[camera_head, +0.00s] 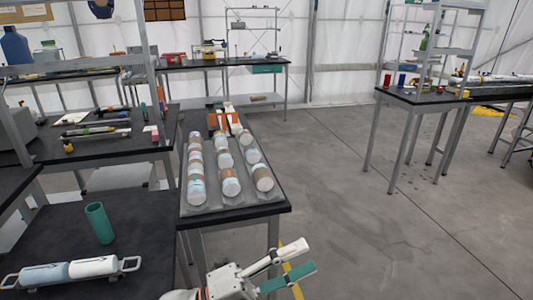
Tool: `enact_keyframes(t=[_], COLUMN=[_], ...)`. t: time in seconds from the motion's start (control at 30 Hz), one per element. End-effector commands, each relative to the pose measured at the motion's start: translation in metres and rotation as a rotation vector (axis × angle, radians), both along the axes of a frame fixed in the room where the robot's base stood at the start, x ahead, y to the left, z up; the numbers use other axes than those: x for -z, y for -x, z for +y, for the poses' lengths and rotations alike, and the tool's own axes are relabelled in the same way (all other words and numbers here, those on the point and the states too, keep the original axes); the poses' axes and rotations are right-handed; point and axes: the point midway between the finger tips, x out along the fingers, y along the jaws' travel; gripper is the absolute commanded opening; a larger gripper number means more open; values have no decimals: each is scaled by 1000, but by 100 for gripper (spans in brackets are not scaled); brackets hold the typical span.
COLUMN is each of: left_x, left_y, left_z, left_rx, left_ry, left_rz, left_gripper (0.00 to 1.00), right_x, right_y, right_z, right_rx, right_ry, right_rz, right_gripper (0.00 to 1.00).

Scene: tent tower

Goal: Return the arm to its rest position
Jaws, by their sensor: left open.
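My left gripper (288,262) shows at the bottom centre, with one whitish finger and one green finger spread apart. Nothing is between the fingers. It is in front of the near end of a narrow black table (272,211), over the grey floor. On that table a grey tray (207,202) holds several pale cylinders lying in rows. My right gripper is out of view.
An orange and white object (224,121) stands at the tray's far end. The floor (390,235) to the right is clear.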

Motion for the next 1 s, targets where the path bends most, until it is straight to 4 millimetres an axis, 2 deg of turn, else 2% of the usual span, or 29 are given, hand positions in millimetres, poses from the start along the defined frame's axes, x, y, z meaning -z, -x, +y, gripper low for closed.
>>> enact_keyframes(t=[0.03, 0.17, 0.2, 0.27, 0.37, 0.5, 0.6, 0.7, 0.83, 1.0], left_x=[11, 52, 69, 98, 155, 232, 281, 318, 348, 360], left_y=[-10, -37, -42, -46, -41, -12, 19, 52, 84, 100], left_z=[12, 52, 67, 90, 130, 181, 211, 235, 254, 262], left_rx=[-65, -234, -287, -366, -499, -666, -775, -863, -938, -974], left_ry=[56, 186, 223, 278, 361, 459, 516, 561, 599, 617], left_rz=[123, 433, 528, 674, 914, 1209, 1389, 1532, 1651, 1704], left_gripper=[50, 50, 50, 50, 50, 50, 50, 50, 50, 50], right_x=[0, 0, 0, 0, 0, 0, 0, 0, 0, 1], right_y=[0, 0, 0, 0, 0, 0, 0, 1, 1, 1], right_z=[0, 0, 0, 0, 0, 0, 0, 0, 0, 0], right_rx=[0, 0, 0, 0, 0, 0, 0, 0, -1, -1], right_ry=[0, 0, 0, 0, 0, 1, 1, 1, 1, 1], right_rz=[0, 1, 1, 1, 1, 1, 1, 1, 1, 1], right_gripper=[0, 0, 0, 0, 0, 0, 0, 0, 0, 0])
